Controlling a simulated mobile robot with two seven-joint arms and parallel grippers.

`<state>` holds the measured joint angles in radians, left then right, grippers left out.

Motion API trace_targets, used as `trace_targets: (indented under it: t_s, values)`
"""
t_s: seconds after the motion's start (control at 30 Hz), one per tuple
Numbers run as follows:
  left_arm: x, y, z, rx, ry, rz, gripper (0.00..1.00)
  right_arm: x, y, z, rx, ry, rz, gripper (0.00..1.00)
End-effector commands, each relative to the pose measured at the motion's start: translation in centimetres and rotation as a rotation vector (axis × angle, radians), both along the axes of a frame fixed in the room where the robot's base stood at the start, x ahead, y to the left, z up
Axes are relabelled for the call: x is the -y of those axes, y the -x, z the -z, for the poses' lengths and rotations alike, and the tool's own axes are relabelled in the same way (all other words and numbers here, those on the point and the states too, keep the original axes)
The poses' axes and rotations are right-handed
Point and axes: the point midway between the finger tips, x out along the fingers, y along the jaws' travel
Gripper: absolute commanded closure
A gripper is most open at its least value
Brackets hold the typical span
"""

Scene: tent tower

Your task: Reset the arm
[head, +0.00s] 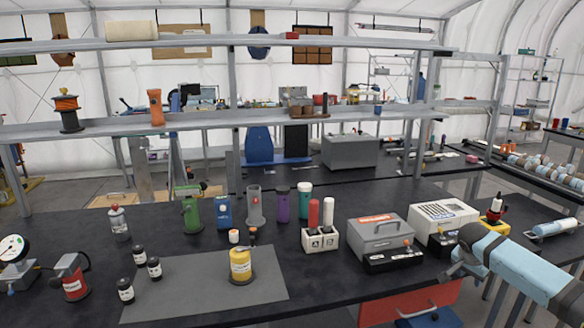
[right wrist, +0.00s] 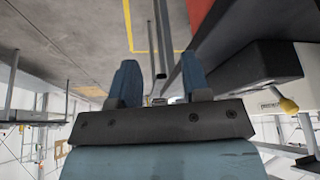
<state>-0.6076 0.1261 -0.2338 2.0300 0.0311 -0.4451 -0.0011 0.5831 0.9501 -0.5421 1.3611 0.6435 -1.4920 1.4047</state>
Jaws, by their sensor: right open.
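My right gripper (head: 458,258) is at the right front of the dark workbench (head: 340,278), at the end of a light blue arm from the lower right. In the right wrist view its two blue fingers (right wrist: 160,78) stand apart with nothing between them. No object touches it that I can see. My left gripper and arm are not in the head view.
A grey toolbox (head: 380,234) and a white box (head: 442,216) stand just left of my right gripper. A yellow canister (head: 241,265) stands on a grey mat (head: 190,288). A red panel (head: 410,302) is below the bench edge. Several bottles line the bench.

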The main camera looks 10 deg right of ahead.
Motion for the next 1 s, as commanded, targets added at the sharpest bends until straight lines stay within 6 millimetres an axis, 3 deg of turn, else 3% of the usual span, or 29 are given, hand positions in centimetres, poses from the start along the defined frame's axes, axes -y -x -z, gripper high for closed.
trace_targets:
  t_s: [0.03, 0.2, 0.4, 0.5, 0.7, 1.0]
  values:
    - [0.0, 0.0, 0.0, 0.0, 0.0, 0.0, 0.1, -0.9, 1.3, 2.6, -0.014, 0.029, -0.115, 0.57]
    - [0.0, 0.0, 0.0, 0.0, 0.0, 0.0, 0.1, -4.1, 5.0, 8.7, -0.034, 0.136, -0.525, 0.57]
    - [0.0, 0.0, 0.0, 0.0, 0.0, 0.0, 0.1, -8.9, 10.8, 13.9, -0.045, 0.267, -1.009, 0.57]
    - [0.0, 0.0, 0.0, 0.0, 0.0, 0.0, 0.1, -11.6, 14.2, 15.6, -0.04, 0.339, -1.247, 0.57]
    - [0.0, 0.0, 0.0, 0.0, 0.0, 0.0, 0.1, -16.7, 20.5, 17.0, -0.003, 0.481, -1.646, 0.57]
    - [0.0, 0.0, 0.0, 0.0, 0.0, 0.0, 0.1, -22.1, 27.3, 16.5, 0.077, 0.652, -2.015, 0.57]
